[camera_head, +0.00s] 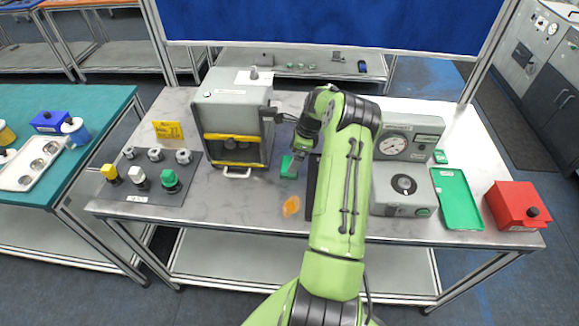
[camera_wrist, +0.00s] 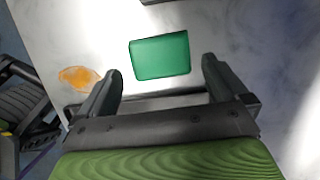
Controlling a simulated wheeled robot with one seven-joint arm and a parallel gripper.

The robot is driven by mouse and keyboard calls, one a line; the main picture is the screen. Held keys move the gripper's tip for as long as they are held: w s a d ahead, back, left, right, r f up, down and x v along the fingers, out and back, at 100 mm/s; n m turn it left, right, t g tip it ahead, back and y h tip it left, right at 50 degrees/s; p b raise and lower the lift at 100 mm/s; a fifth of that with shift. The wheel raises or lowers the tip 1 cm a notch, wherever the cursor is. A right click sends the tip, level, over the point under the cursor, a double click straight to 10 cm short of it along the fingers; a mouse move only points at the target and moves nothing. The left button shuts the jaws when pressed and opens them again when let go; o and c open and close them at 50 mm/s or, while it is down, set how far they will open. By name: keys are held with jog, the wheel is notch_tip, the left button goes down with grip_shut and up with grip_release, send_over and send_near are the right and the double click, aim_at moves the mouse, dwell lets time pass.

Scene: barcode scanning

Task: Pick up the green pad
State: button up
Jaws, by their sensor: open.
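The green pad (camera_wrist: 160,57) lies flat on the grey marbled table, a small rounded square just beyond my fingertips in the wrist view. In the head view the green pad (camera_head: 289,167) shows near the table's middle, right of the grey machine. My gripper (camera_wrist: 160,80) is open and empty, its two dark fingers spread wide with the pad between and ahead of their tips. In the head view my gripper (camera_head: 300,150) is above and close to the pad, partly hidden by my arm. I cannot tell the exact height between them.
A grey box machine (camera_head: 232,110) with yellow edging stands left of the pad. An orange patch (camera_head: 291,206) lies on the table in front. A gauge unit (camera_head: 403,190), a green tray (camera_head: 458,199) and a red box (camera_head: 515,206) stand to the right.

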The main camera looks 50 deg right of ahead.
jog(key=x, duration=0.4)
jog(key=shift+f, duration=0.15)
jog(key=c, duration=0.8)
